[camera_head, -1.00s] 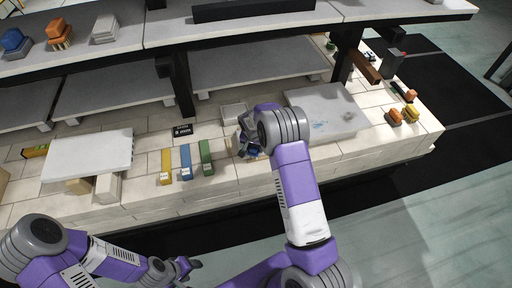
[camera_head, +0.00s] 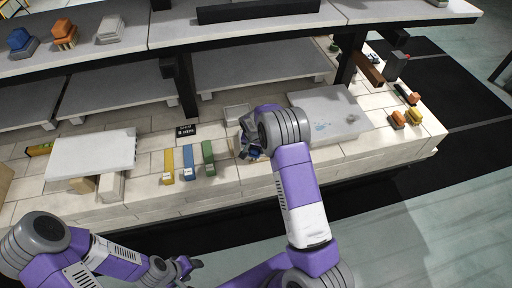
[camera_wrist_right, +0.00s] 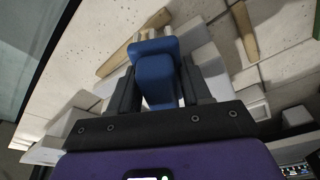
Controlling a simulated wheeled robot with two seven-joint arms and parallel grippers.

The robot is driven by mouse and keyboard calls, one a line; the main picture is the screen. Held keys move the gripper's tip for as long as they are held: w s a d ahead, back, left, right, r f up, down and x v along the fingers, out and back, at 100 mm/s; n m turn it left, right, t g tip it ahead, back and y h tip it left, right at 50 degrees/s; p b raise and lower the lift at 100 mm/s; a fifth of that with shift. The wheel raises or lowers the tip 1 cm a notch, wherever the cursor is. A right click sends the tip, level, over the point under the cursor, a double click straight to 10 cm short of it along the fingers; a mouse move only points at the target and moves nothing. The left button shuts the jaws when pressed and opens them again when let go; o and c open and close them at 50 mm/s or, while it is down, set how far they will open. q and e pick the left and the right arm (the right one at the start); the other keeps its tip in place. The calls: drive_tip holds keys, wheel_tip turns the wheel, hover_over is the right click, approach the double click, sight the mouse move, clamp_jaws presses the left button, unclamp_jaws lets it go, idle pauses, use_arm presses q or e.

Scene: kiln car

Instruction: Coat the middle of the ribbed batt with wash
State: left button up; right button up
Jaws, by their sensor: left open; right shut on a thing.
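My right gripper (camera_head: 250,150) is over the deck, left of the grey slab; its arm hides much of it. In the right wrist view it (camera_wrist_right: 158,88) is shut on a blue thing (camera_wrist_right: 154,68), T-shaped like a handle; what lies under it is mostly hidden. A pale grey slab (camera_head: 325,112) with small bluish marks lies right of this gripper. A white slab (camera_head: 92,160) rests on blocks at the left. I cannot make out ribs on either slab, so cannot tell which is the ribbed batt. My left gripper (camera_head: 182,268) is open and empty, in front of the deck.
Yellow (camera_head: 168,166), blue (camera_head: 188,161) and green (camera_head: 208,157) bars lie on the deck. A black label (camera_head: 186,130) and a small grey tray (camera_head: 237,112) are behind. A shelf (camera_head: 240,42) overhangs the back.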

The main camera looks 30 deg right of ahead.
drive_tip(key=shift+f, duration=0.25)
idle(0.3)
drive_tip(key=shift+w+a, duration=0.15)
drive_tip(key=shift+a, duration=0.65)
drive_tip(key=shift+w, duration=0.2)
drive_tip(key=shift+w+d+r, duration=0.1)
drive_tip(key=shift+w+r, duration=0.05)
idle(0.5)
